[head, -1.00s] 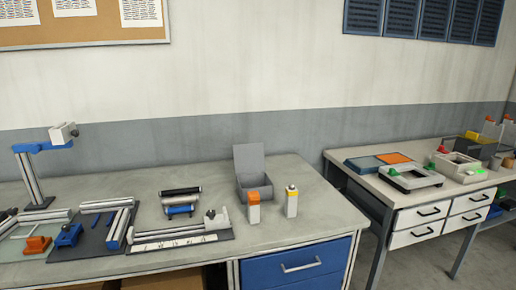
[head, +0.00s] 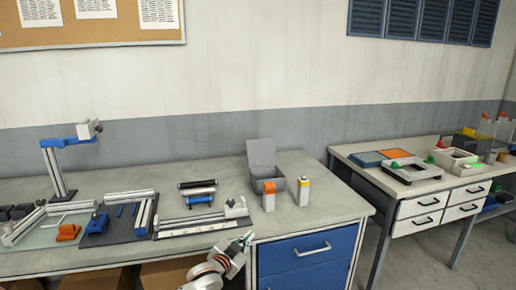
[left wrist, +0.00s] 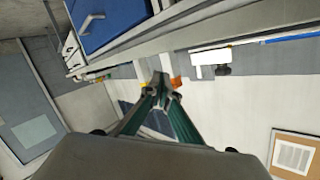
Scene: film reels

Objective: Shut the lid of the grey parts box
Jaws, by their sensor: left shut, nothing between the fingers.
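The grey parts box (head: 291,186) stands on the left workbench, near its right end. Its lid (head: 262,153) is open and stands up at the back, leaning slightly. My left gripper (head: 248,236) is at the bench's front edge, in front of the box and to its left, apart from it. In the left wrist view its green fingers (left wrist: 161,80) are shut with nothing between them. That view shows a dark panel partly hidden behind the fingers; I cannot tell whether it is the lid. My right gripper is not in view.
Bare bench lies right of the bottles.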

